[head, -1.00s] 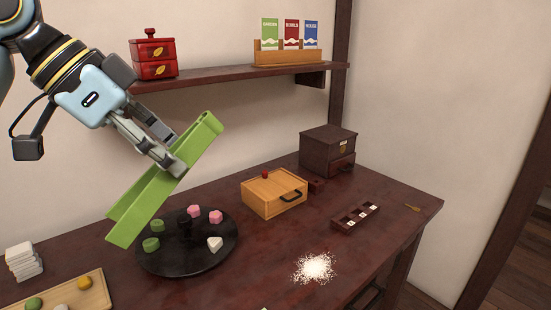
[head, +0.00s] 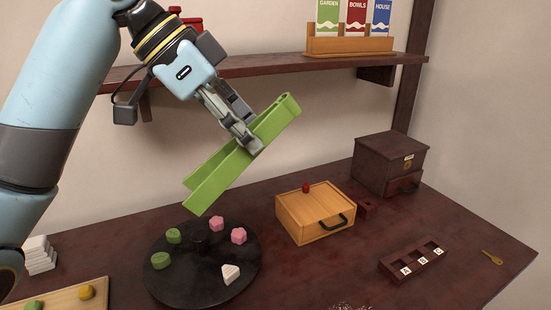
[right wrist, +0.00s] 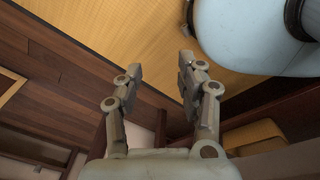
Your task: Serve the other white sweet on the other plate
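A white triangular sweet (head: 231,273) lies at the front right of a round black tray (head: 190,291). Pink sweets (head: 238,235) and green sweets (head: 161,260) sit on the same tray. My left gripper (head: 250,146) is shut on green tongs (head: 236,166) and holds them tilted above the tray, their lower end apart from the sweets. My right gripper (right wrist: 162,76) is open and empty in the right wrist view, its fingers apart over blurred wood surfaces. A stack of white square pieces, perhaps plates (head: 40,256), stands at the far left.
A wooden board (head: 66,294) with green and yellow sweets is at lower left. A wooden box (head: 316,214), a dark drawer chest (head: 389,165) and a lettered tray (head: 414,263) stand to the right. A shelf (head: 270,68) overhangs the back.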

